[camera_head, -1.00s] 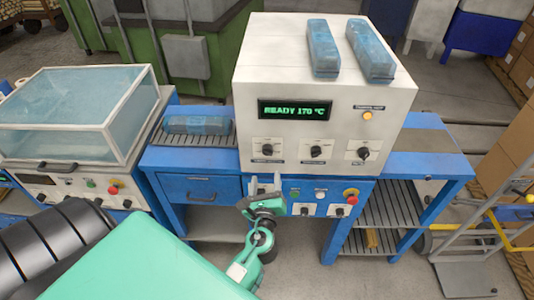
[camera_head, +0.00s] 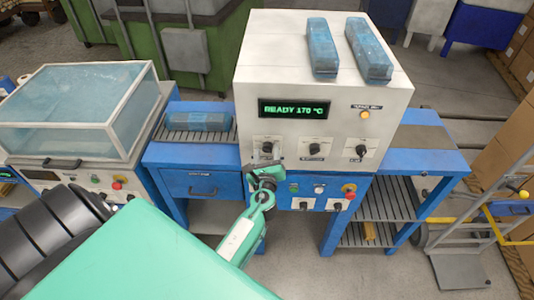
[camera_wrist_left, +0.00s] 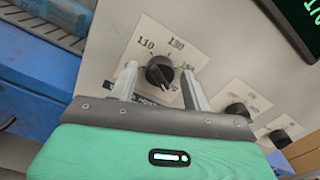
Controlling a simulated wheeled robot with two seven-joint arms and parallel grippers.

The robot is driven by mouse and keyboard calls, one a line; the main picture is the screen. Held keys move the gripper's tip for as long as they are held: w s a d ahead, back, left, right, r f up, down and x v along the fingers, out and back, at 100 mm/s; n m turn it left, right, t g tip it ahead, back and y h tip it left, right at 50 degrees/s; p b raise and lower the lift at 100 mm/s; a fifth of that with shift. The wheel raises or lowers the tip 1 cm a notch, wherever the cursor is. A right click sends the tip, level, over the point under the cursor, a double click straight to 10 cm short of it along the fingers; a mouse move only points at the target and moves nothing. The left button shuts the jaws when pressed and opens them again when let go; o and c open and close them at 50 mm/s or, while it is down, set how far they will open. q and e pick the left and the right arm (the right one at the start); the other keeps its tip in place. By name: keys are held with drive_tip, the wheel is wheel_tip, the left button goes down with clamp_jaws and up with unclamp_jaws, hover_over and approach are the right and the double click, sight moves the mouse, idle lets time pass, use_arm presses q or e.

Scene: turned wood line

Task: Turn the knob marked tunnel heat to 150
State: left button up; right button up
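The white machine (camera_head: 330,90) has a row of three black knobs under its display. The left knob (camera_head: 267,147) also shows in the left wrist view (camera_wrist_left: 159,71), on a white dial plate marked 110, 130 and a third number partly hidden by a finger. Its caption is mostly covered, so I cannot read it, and the pointer's exact setting is unclear. My left gripper (camera_wrist_left: 158,67) is open, with one finger on each side of this knob and visible gaps between. In the head view the left gripper (camera_head: 265,170) is just below the knob. My right gripper is out of view.
The display (camera_head: 294,109) reads READY 170 °C. The middle knob (camera_head: 315,149) and right knob (camera_head: 361,151) sit to the right. Lower are a blue panel with a red button (camera_head: 349,188). Blue wrapped blocks (camera_head: 322,50) lie on top of the machine.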

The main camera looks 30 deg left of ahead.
use_arm(q)
drive_tip(key=c, duration=0.8)
drive_tip(key=shift+o, duration=0.2)
drive_tip(key=shift+f+n+b, duration=0.15)
drive_tip(key=shift+n+b, duration=4.15)
drive_tip(key=shift+n, duration=1.6)
drive_tip(key=o, duration=1)
